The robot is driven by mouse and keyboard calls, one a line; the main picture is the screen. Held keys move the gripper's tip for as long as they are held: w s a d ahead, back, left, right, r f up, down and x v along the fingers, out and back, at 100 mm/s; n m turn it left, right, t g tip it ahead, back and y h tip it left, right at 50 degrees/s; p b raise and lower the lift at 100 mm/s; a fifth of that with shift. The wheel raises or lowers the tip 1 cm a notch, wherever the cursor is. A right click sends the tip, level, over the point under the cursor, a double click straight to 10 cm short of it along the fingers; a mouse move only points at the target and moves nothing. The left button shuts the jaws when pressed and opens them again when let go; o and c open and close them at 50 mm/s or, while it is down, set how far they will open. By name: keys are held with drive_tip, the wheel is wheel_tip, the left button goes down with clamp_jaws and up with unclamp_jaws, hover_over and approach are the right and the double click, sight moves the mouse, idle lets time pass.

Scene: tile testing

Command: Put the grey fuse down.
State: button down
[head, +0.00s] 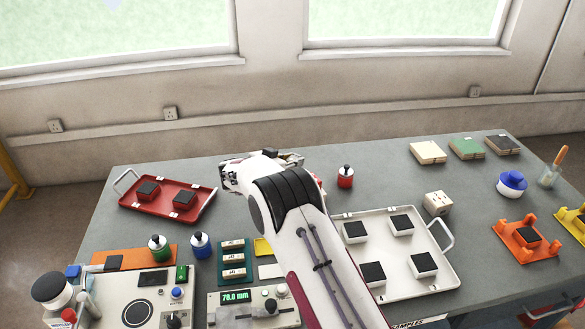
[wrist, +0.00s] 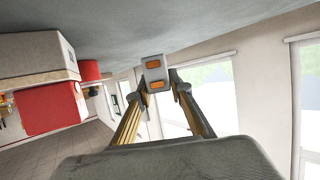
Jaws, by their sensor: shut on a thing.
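My gripper (wrist: 158,84) is shut on a small grey block with two orange patches, which I take to be the grey fuse (wrist: 153,68). It is held at the fingertips in the wrist view, with the room's wall and windows behind it. In the head view my arm covers the middle of the table, and the gripper and fuse cannot be made out clearly there. A dark green rack (head: 222,244) holding several small pale and brown pieces stands left of my arm.
A red tray (head: 206,203) with two dark tiles lies at the left. A white tray (head: 441,268) with several dark-topped blocks lies right of my arm. A red bottle (head: 345,179) stands behind it. Instruments fill the front left. Bare table shows between the red tray and my arm.

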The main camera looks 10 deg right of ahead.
drive_tip(key=shift+f, duration=1.55)
drive_tip(key=shift+f, duration=0.1)
drive_tip(key=c, duration=1.8)
unclamp_jaws()
drive_tip(key=shift+s+a+r, duration=0.25)
drive_tip(key=shift+a+r, duration=0.05)
drive_tip(key=shift+v, duration=5.6)
drive_tip(key=shift+f, duration=0.1)
